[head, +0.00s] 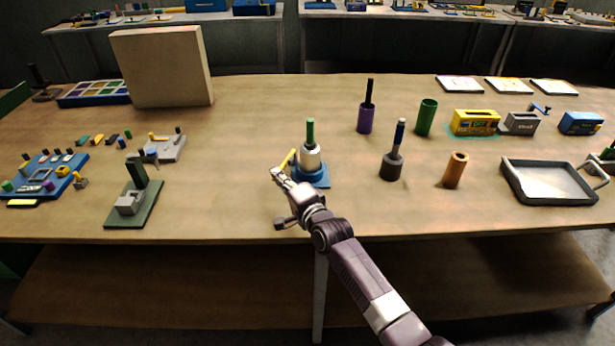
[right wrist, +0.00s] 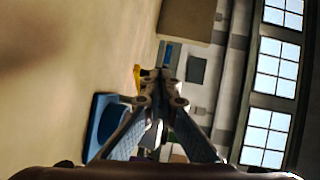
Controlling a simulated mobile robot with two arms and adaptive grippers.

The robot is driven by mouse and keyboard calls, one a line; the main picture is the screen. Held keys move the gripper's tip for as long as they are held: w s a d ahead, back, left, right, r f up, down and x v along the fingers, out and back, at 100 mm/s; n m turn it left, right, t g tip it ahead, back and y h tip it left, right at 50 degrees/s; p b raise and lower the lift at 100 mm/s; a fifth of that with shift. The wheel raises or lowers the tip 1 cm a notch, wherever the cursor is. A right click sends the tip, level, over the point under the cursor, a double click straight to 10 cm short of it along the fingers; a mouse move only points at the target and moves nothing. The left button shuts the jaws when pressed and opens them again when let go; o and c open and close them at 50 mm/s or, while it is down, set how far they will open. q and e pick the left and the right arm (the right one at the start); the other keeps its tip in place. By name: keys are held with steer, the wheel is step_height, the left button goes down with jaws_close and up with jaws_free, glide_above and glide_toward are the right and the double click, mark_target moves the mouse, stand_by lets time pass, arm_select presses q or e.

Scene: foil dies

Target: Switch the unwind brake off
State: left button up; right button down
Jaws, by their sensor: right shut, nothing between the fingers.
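A device on a blue base (head: 318,182) stands near the table's front middle. It has a pale grey body (head: 311,160), a green upright rod (head: 310,132) and a yellow lever (head: 287,160) slanting on its left side; I cannot tell which part is the unwind brake switch. My right gripper (head: 275,172) is shut and empty, just left of the device beside the lever's lower end. I cannot tell whether they touch. In the right wrist view the closed fingertips (right wrist: 161,75) are close to a bit of yellow (right wrist: 137,76), with the blue base (right wrist: 104,122) to their left.
Rods in holders (head: 392,165), a brown tube (head: 456,170) and a grey tray (head: 547,197) stand to the right. A tall beige panel (head: 161,68) stands behind left.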

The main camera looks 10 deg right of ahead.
arm_select(q)
steer(key=shift+f, duration=0.15)
arm_select(e)
steer(key=shift+w+a, duration=0.45)
steer(key=shift+a, duration=0.35)
